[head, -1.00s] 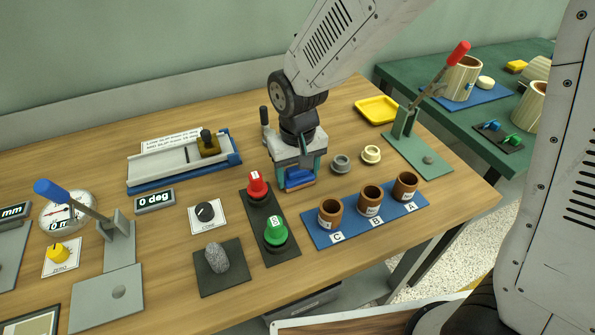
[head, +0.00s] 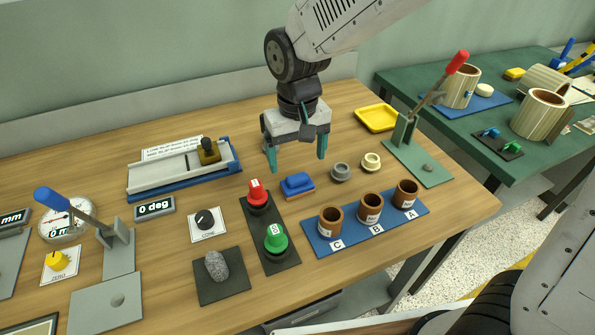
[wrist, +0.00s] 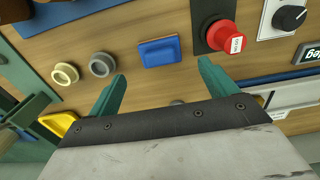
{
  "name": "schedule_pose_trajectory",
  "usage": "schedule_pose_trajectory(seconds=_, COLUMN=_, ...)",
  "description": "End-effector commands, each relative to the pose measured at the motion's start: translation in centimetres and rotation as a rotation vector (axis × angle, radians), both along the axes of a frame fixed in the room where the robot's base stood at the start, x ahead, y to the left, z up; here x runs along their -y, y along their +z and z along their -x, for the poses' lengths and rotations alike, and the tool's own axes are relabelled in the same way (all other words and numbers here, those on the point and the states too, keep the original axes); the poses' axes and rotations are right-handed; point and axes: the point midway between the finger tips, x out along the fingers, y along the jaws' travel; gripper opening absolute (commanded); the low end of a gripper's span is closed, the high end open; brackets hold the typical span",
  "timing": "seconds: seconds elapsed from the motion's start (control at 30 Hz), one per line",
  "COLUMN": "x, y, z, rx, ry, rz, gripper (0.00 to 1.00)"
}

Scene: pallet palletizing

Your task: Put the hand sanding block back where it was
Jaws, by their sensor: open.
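The hand sanding block (head: 297,185) has a blue top and an orange-brown lower edge. It lies on the wooden table just right of the red button (head: 257,193) and left of the grey ring. In the wrist view the block (wrist: 159,52) shows blue, ahead of and between the fingers. My gripper (head: 296,163) is open and empty, with its teal fingers spread. It hangs above and behind the block and does not touch it. In the wrist view both fingertips of my gripper (wrist: 161,70) are in sight.
A grey ring (head: 340,172) and a cream ring (head: 372,161) stand right of the block. A blue mat (head: 318,247) in front holds brown cups. A yellow tray (head: 378,118) and a red-handled lever (head: 443,85) stand further right. A slide fixture (head: 165,176) lies left.

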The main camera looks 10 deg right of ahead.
Motion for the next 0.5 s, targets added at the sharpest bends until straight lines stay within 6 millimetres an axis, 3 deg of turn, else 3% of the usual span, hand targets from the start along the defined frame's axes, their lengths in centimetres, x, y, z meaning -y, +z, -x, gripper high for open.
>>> schedule_pose_trajectory(seconds=0.2, x=0.0, y=3.4, z=0.0, rx=0.002, ry=0.000, rz=-0.002, gripper=0.85)
schedule_pose_trajectory(seconds=0.5, x=0.0, y=4.3, z=0.0, rx=0.000, ry=0.000, rz=0.000, gripper=0.85)
